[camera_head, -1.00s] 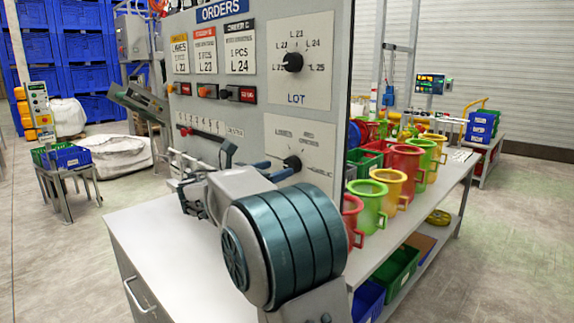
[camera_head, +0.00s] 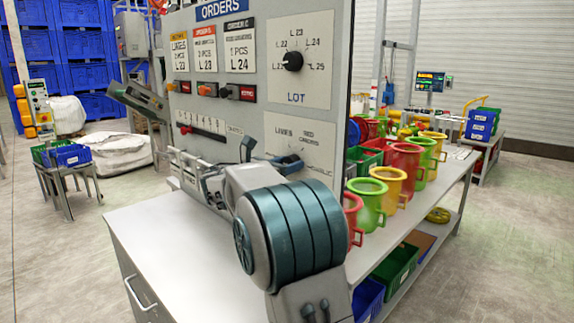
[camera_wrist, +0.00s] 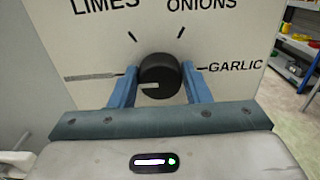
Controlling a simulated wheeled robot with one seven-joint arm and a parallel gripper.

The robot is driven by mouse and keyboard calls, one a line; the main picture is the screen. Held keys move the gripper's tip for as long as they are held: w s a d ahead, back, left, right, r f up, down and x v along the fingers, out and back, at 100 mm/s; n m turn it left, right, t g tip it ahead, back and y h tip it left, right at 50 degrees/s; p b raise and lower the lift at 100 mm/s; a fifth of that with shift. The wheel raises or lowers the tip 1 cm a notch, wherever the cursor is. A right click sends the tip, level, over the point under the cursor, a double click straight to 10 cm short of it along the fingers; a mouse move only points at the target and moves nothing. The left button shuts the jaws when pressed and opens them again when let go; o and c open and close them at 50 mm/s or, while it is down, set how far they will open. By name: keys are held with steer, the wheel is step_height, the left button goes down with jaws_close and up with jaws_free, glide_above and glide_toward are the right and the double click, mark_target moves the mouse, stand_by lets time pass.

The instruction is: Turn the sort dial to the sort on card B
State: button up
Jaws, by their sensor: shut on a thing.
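The sort dial is a round black knob (camera_wrist: 160,70) on the white panel, with a pale pointer line toward the left in the wrist view. LIMES, ONIONS and GARLIC are printed around it. My gripper (camera_wrist: 161,78) is shut on the knob, one blue finger on each side. In the head view my gripper (camera_head: 287,163) is at the lower dial plate (camera_head: 310,150) and mostly hides the knob. Card B seems to be the middle, red-headed card (camera_head: 204,55); its sort name is too small to read surely.
The black lot dial (camera_head: 292,61) is above on the same panel. Several small switches (camera_head: 207,90) and a slider row (camera_head: 205,125) are to its left. Coloured mugs (camera_head: 388,185) stand on the bench behind the panel's right edge.

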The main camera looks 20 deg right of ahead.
steer(key=shift+f+m+b, duration=0.1)
steer(key=shift+m+b, duration=0.2)
steer(key=shift+b, duration=0.1)
steer(key=m+b, duration=0.6)
steer(key=m, duration=0.1)
steer(key=m+b, duration=0.7)
steer(key=m, duration=0.1)
steer(key=m+b, duration=0.7)
steer(key=m, duration=0.1)
steer(key=shift+s+f, duration=0.2)
steer(key=shift+f, duration=0.15)
steer(key=shift+b, duration=0.35)
steer(key=o, duration=1)
steer(key=shift+c, duration=0.2)
